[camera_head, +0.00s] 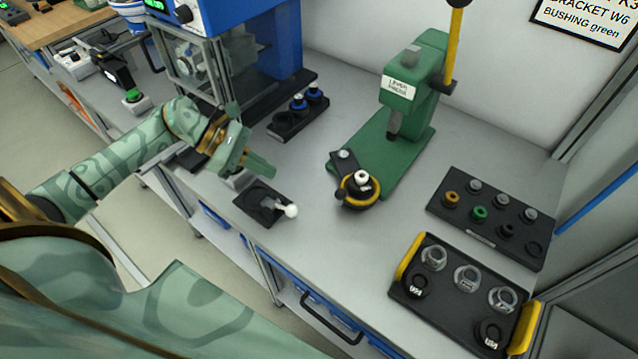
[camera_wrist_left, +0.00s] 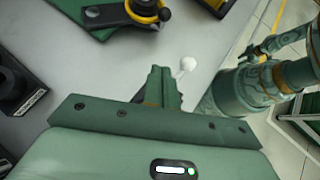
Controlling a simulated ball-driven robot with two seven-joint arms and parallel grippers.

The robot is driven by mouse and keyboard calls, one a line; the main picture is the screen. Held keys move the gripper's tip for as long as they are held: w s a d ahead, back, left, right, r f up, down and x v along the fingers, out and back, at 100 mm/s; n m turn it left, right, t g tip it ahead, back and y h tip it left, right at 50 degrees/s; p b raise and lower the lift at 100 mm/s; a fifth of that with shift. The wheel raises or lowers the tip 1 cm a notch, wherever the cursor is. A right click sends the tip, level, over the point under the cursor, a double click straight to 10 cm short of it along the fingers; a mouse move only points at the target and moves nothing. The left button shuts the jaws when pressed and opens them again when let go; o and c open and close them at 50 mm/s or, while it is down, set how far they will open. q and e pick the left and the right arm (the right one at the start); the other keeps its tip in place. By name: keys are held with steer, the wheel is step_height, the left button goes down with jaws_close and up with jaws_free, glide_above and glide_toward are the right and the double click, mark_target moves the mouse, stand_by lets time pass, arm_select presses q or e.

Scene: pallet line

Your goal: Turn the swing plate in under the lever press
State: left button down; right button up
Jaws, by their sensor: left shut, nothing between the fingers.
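The green lever press (camera_head: 412,95) stands at the back of the bench, its yellow lever up. The swing plate (camera_head: 344,163) is turned out in front of the press base, clear of the ram. Its yellow-rimmed round seat (camera_head: 358,190) bears a dark part with a white top and has a dark knob on its near side. This seat also shows at the top of the left wrist view (camera_wrist_left: 143,10). My left gripper (camera_head: 262,170) is shut and empty, left of the swing plate and apart from it. It also shows in the left wrist view (camera_wrist_left: 160,78). My right gripper is not visible.
A black plate (camera_head: 250,200) with a white ball handle (camera_head: 291,211) lies just below my left gripper. A black parts tray (camera_head: 490,240) and a yellow-handled tray (camera_head: 440,300) are at the right. A blue machine (camera_head: 265,40) stands behind. Bench between gripper and press is clear.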

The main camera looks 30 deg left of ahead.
arm_select(q)
steer(key=x, duration=0.9)
steer(key=shift+w+d, duration=0.1)
steer(key=shift+d, duration=0.15)
steer(key=d, duration=0.1)
steer(key=w+d, duration=0.1)
steer(key=d, duration=0.1)
steer(key=shift+w+d+r, duration=0.1)
steer(key=shift+w+d, duration=0.15)
steer(key=shift+d, duration=0.3)
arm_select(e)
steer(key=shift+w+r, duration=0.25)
